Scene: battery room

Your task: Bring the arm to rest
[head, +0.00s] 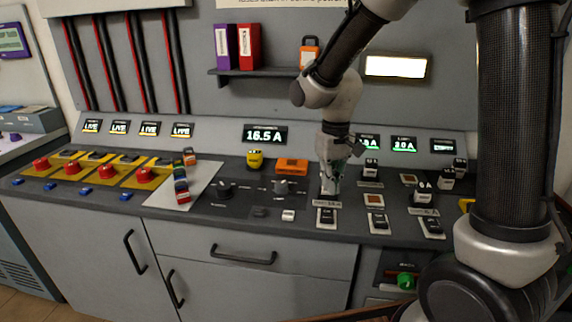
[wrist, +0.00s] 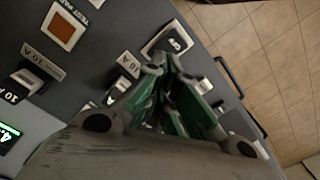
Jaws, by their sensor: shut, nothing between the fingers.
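My gripper (head: 329,190) hangs pointing down over the right half of the console (head: 255,210) in the head view, just behind a row of labelled black switches. Its fingers are closed together with nothing between them. In the wrist view my gripper (wrist: 178,80) shows green pads close together, above the switches near the console's front edge. A switch block (wrist: 172,38) lies just beyond the fingertips; I cannot tell whether they touch it. My arm reaches down from the upper right of the head view.
Red knobs (head: 108,171) on yellow plates fill the console's left. An orange block (head: 291,166) and a yellow item (head: 254,159) stand left of my gripper. A shelf (head: 265,71) with binders is behind. Drawer handles (head: 243,255) stick out in front.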

